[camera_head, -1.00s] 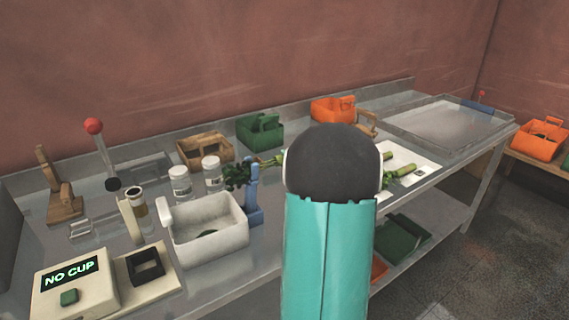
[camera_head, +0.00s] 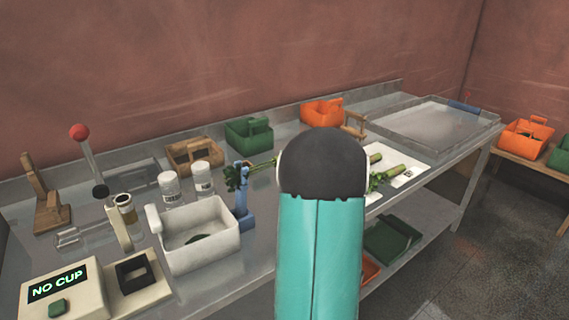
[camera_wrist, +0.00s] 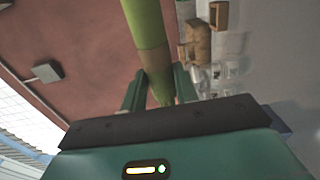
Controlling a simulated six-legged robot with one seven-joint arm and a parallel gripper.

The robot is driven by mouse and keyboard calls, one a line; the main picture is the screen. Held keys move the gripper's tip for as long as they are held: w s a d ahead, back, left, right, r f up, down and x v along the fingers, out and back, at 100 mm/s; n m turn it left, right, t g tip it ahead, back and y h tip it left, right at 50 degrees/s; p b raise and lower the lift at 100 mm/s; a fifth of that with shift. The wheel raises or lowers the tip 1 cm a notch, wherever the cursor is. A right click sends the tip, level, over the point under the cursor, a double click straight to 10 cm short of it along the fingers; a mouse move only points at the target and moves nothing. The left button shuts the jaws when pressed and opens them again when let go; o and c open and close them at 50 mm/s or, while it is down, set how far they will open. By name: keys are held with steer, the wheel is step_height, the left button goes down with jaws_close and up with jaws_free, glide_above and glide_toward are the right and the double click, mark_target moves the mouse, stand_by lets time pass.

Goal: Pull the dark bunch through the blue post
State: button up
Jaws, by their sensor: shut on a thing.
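The dark bunch (camera_head: 235,175) is dark green and leafy, with its leaves crowded at the upper part of the blue post (camera_head: 244,208). Its pale green stem (camera_head: 263,166) runs right from the post and goes behind my arm. In the wrist view, my gripper (camera_wrist: 158,90) is shut on a thick green stalk (camera_wrist: 148,35), which looks like this bunch's stem. My arm hides the gripper in the head view. Exactly how the leaves sit in the post is too small to tell.
A white bin (camera_head: 208,258) with a leaf inside stands left of the post. A white board (camera_head: 412,157) with green stalks lies to the right. Two white jars (camera_head: 203,181), a brown caddy (camera_head: 193,153) and a green caddy (camera_head: 249,134) stand behind.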

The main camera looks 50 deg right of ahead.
steer(key=shift+s+d, duration=0.1)
steer(key=shift+d, duration=0.05)
steer(key=shift+s+d, duration=0.2)
steer(key=shift+d, duration=0.4)
steer(key=shift+s+d, duration=0.15)
steer(key=shift+d, duration=0.45)
steer(key=shift+d, duration=0.1)
steer(key=shift+s+d, duration=0.2)
steer(key=shift+d, duration=0.4)
steer(key=shift+s+d, duration=0.2)
steer(key=shift+d, duration=0.4)
steer(key=shift+r, duration=0.1)
step_height(320, 180, up, 7)
steer(key=d, duration=0.1)
steer(key=shift+s+d, duration=0.25)
steer(key=shift+d, duration=0.15)
